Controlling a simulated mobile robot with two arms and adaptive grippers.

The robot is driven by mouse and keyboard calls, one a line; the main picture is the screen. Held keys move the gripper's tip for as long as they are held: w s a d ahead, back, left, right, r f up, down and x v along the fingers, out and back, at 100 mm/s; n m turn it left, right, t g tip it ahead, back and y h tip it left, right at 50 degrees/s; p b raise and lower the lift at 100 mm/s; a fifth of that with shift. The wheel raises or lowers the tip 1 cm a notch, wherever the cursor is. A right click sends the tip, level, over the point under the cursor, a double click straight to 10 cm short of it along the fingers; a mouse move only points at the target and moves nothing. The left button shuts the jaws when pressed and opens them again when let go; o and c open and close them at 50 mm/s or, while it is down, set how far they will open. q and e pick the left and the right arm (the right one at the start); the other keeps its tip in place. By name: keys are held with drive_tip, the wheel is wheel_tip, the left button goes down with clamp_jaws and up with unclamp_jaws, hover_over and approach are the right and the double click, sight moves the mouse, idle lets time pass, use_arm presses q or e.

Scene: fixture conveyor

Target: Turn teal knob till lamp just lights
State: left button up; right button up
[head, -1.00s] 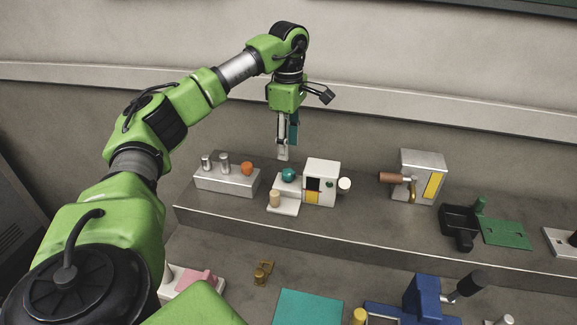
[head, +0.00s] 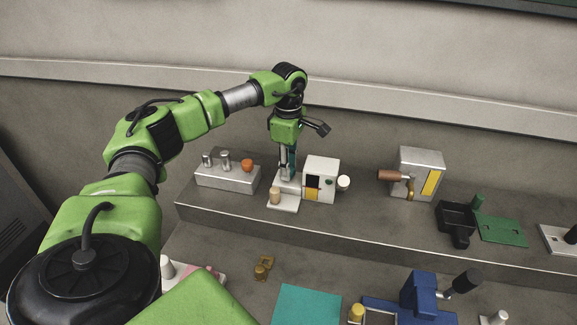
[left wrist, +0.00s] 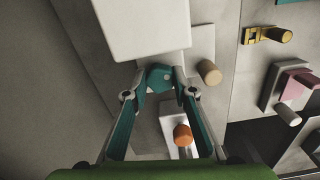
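My left gripper (head: 285,178) points down over the white base plate (head: 283,206) beside the white box (head: 321,166). In the left wrist view the teal knob (left wrist: 158,78) sits between my two fingertips, which are spread around it. I cannot tell whether they press on it. In the head view the gripper hides the knob. The box front has a dark window (head: 313,182), a yellow patch (head: 311,196) and a small dark green spot (head: 329,182). I cannot make out a lit lamp. My right gripper is out of view.
A beige peg (head: 275,196) stands on the plate close to my fingers. A grey block (head: 226,179) with two metal pegs and an orange knob (head: 247,166) is to the left. A metal box (head: 421,167) with a brown handle is to the right. Shelf between the boxes is clear.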

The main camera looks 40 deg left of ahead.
use_arm(q)
drive_tip(key=shift+n, duration=1.3)
drive_tip(key=o, duration=1.1)
drive_tip(key=shift+r, duration=0.1)
wheel_tip(320, 180, up, 12)
drive_tip(key=shift+f, duration=0.1)
